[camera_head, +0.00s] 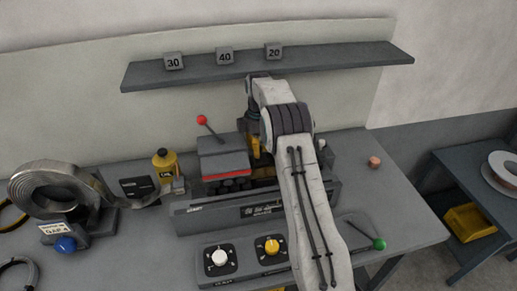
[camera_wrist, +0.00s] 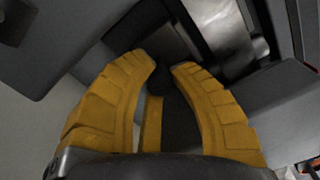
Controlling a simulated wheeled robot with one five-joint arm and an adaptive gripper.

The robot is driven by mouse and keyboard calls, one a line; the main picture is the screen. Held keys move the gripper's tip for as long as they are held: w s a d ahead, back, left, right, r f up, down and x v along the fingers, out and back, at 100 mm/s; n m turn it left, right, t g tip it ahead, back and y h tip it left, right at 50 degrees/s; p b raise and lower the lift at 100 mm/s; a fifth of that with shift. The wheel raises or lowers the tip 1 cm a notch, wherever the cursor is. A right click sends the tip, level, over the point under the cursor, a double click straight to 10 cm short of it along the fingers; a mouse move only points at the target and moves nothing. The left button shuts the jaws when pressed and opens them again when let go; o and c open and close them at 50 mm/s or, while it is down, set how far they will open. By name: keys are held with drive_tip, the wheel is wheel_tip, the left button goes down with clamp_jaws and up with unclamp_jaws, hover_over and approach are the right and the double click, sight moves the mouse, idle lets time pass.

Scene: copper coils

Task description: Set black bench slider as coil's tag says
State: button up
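A silvery metal coil (camera_head: 55,190) stands at the left of the bench. A white tag (camera_head: 54,231) at its foot seems to read "GAP 4", but the print is small. A grey bench machine (camera_head: 262,205) with a marked black plate stands mid-bench. My gripper (camera_head: 257,152) is low over it, largely hidden behind my arm. In the wrist view, my gripper's yellow fingers (camera_wrist: 168,66) are brought close together at the tips, with a narrow gap. A black part (camera_wrist: 180,122), possibly the slider, shows between them. I cannot tell whether they grip it.
A red-knobbed lever (camera_head: 202,120) rises behind the machine. A front panel carries white (camera_head: 219,257) and yellow (camera_head: 271,246) knobs. A green-knobbed lever (camera_head: 379,244) is at right. A shelf (camera_head: 320,63) holds blocks marked 30, 40 and 20. A small copper piece (camera_head: 374,162) lies on clear bench.

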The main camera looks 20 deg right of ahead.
clamp_jaws()
drive_tip(key=shift+s+f+b, duration=0.15)
drive_tip(key=shift+s+b, duration=0.2)
drive_tip(key=shift+b, duration=0.1)
drive_tip(key=shift+s+a, duration=0.1)
drive_tip(key=shift+s, duration=0.15)
drive_tip(key=o, duration=0.7)
unclamp_jaws()
drive_tip(key=shift+w, duration=0.1)
